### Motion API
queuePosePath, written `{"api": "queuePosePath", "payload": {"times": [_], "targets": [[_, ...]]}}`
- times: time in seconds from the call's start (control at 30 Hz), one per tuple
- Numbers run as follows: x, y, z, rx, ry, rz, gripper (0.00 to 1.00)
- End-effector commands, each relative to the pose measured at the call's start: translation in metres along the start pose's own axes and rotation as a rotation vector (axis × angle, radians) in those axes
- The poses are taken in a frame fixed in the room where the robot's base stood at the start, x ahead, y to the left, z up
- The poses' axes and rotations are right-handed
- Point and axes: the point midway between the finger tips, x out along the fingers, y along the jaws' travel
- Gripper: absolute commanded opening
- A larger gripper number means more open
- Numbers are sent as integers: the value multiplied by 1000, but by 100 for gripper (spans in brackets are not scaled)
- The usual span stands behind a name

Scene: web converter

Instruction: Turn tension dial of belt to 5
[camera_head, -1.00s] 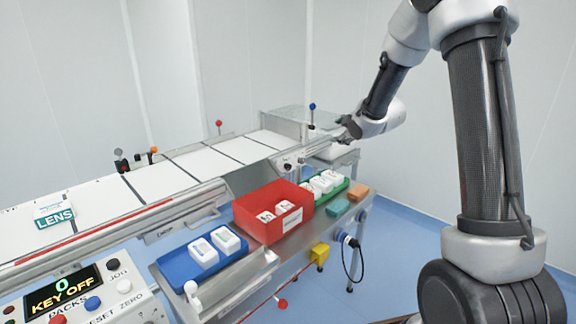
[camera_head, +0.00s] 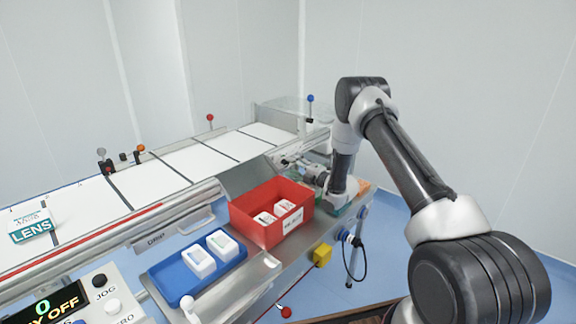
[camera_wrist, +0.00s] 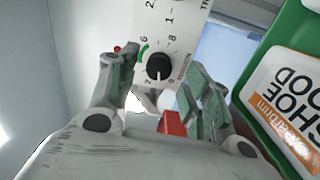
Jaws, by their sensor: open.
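In the wrist view, the black tension dial (camera_wrist: 158,66) sits on a white panel (camera_wrist: 185,22) with printed numbers and a green arc on its left. A small light mark shows near the knob's lower edge; its exact reading is too small to tell. My gripper (camera_wrist: 160,82) is open, with one finger left of the dial and the other right and below it. The dial shows between the fingers, and I see no clear contact. In the head view my gripper (camera_head: 297,163) is at the far end of the belt (camera_head: 205,160), and the dial is hidden.
A red bin (camera_head: 243,220) with white packs stands close in front of my gripper. A green tray (camera_wrist: 245,75) with a labelled pack is close on the right in the wrist view. A blue tray (camera_head: 165,281) and a yellow box (camera_head: 322,256) are nearer.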

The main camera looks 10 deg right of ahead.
Motion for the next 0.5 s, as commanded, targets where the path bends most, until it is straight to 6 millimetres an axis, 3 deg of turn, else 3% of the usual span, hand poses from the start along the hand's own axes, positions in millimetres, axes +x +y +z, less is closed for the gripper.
{"api": "queuePosePath", "payload": {"times": [0.2,0.5], "targets": [[26,1,0,0,0,1,49],[30,0,0,1,-1,-1,49]]}}
